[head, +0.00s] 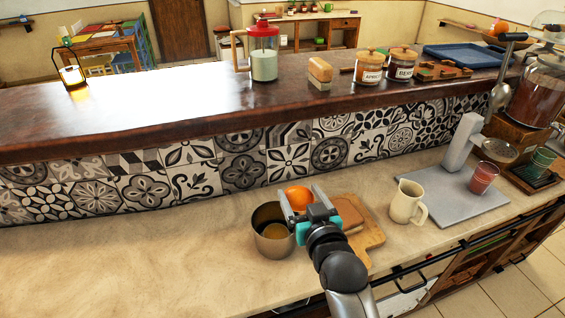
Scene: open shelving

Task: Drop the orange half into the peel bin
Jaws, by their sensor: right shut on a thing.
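The orange half (297,196) is bright orange and sits between the fingers of my right gripper (304,203). The gripper is shut on it and holds it up. The peel bin (260,243) is a round metal container on the lower counter, open at the top. The orange half appears above and at the right-hand back part of the bin's rim; exactly how far over the opening I cannot tell. Part of the bin's right side is hidden by the gripper. My left gripper is not in view.
A wooden board (368,236) lies right of the gripper, partly hidden by my arm. A cream jug (405,203) and a grey juicer stand (455,205) with a red cup (483,178) are farther right. The counter (130,265) left of the bin is clear.

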